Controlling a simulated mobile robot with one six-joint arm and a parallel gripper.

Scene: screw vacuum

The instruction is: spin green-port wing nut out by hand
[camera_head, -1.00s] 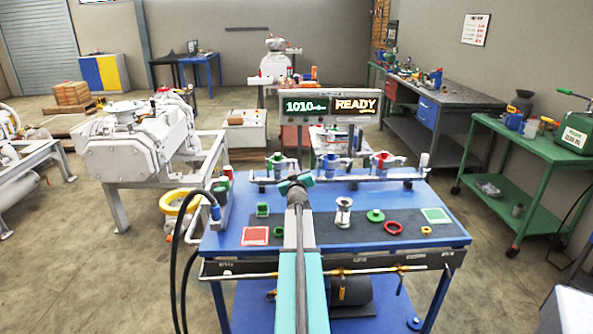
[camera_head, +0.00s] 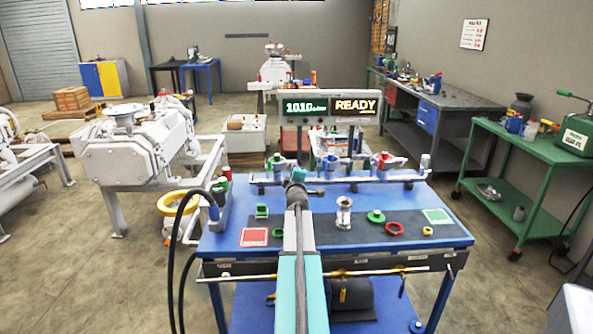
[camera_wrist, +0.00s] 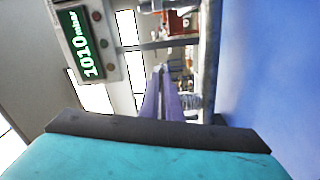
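The blue bench (camera_head: 455,233) carries a rail of valves and ports. A green-and-blue fitting (camera_head: 276,162) stands at its left, a blue one (camera_head: 328,161) in the middle and a red-and-blue one (camera_head: 384,160) at its right. My gripper (camera_head: 298,176) is at the rail, between the left and middle fittings. In the wrist view its two purple fingers (camera_wrist: 161,75) lie close together, with nothing clearly seen between them. I cannot make out the green-port wing nut; the tips are too small to show contact.
A display (camera_head: 330,107) reading 1010 and READY stands behind the rail. A green clamp (camera_head: 262,211), a metal fitting (camera_head: 344,213), a green flange (camera_head: 376,216) and a red ring (camera_head: 393,228) lie on the dark mat. Black hoses (camera_head: 172,255) hang at the left.

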